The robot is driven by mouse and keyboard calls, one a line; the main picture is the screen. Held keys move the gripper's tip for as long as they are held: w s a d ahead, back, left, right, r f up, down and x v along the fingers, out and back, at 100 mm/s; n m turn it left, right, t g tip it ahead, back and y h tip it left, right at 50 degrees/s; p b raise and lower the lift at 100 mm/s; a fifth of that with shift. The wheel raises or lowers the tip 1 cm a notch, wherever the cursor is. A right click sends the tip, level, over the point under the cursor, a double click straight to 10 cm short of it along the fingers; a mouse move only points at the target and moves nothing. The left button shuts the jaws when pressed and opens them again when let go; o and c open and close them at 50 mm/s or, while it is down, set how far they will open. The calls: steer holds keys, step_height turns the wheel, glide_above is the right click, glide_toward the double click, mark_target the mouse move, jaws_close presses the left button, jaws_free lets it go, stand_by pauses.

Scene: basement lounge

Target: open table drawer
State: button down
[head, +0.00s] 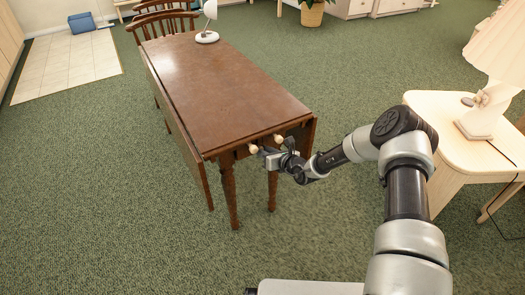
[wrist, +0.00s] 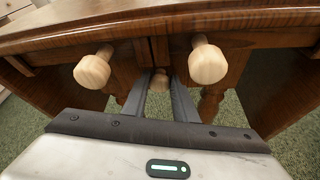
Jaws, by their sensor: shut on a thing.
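The brown wooden drop-leaf table (head: 215,75) stands in the middle of the head view. Two pale round knobs show on its near end, a left knob (head: 253,149) and a right knob (head: 278,138). In the wrist view the left knob (wrist: 93,70) and right knob (wrist: 207,62) flank my fingers, apart from them. A smaller knob (wrist: 160,80) sits between my fingertips, under the tabletop edge. My gripper (wrist: 160,82) is shut on this smaller knob. The fingers partly hide the table front, and I cannot see any clear drawer gap.
A white lamp (head: 207,37) stands on the far end of the table, with wooden chairs (head: 165,22) behind. A pale side table (head: 455,120) with a lamp (head: 490,95) is at right. Green carpet (head: 90,200) is clear at left.

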steer(key=s+d+p, duration=0.4)
steer(key=s+d, duration=0.3)
steer(key=s, duration=0.3)
steer(key=s+d+p, duration=0.5)
steer(key=s+d, duration=0.2)
steer(key=s, duration=0.3)
steer(key=shift+s, duration=0.3)
steer(key=c, duration=1.4)
jaws_free()
steer(key=shift+c, duration=0.2)
steer(key=p+v, duration=0.1)
steer(key=v, duration=1.6)
steer(key=shift+s, duration=0.15)
